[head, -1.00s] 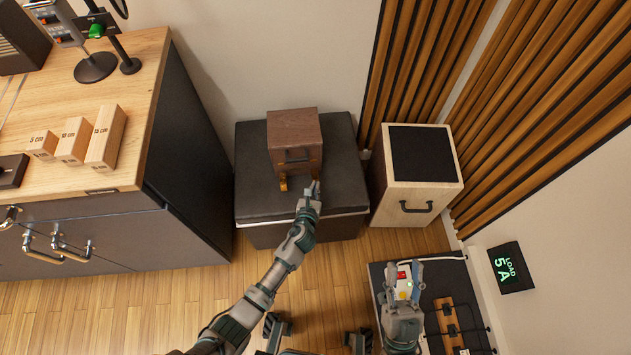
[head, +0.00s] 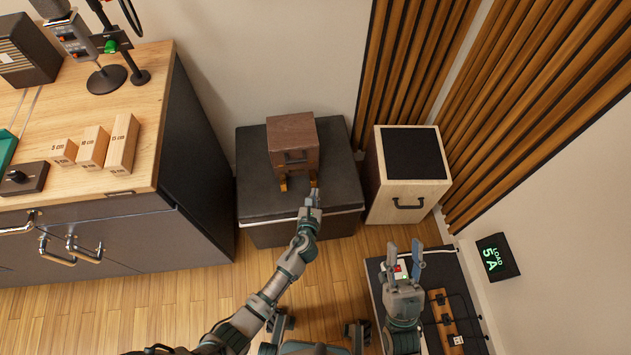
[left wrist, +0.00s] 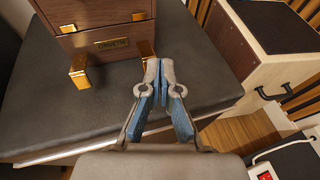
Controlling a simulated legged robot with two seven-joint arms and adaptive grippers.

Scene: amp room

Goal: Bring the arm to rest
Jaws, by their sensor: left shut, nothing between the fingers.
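My left gripper (head: 314,190) reaches out over the front of the dark padded box (head: 262,205), just in front of a small brown wooden case (head: 292,140). In the left wrist view the left gripper's fingers (left wrist: 158,72) are together with nothing between them. The case (left wrist: 98,14) stands beyond them, with brass clasps (left wrist: 80,75) at its front, apart from the fingertips. My right gripper (head: 404,262) is over the black panel at lower right. Its two fingers stand apart and it looks open, with a small red and white device showing between or beneath them.
A light wooden box (head: 408,180) with a dark top stands right of the padded box. A wooden-topped cabinet (head: 150,70) with labelled blocks (head: 122,145) is at left. A black panel (head: 455,275) lies at lower right. A load display (head: 497,257) is on the wall. Wooden floor shows in front.

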